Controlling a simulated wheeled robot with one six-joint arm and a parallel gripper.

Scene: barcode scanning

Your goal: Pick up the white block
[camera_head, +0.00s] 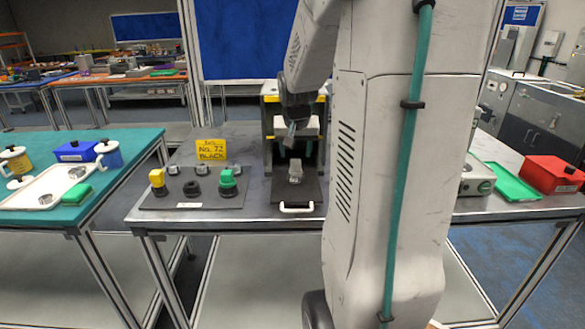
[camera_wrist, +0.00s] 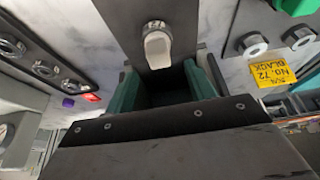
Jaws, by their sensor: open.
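The white block (camera_wrist: 157,44) stands on a dark plate (camera_wrist: 136,30) in the wrist view, just beyond the fingertips and roughly in line with the gap between them. In the head view the block (camera_head: 295,170) shows small and pale on the dark plate (camera_head: 311,190), which has a white handle (camera_head: 297,207) at its front. My gripper (camera_wrist: 161,80) is open, with its teal fingers on either side of an empty gap. Nothing is between the fingers, and the block looks apart from them.
A yellow sign reading "No. 72 BLACK" (camera_head: 211,149) stands left of the plate. A grey board (camera_head: 160,202) there carries yellow, black and green parts. A yellow-and-grey frame (camera_head: 268,112) rises behind the plate. A red box (camera_head: 553,174) and green tray (camera_head: 512,183) lie far right.

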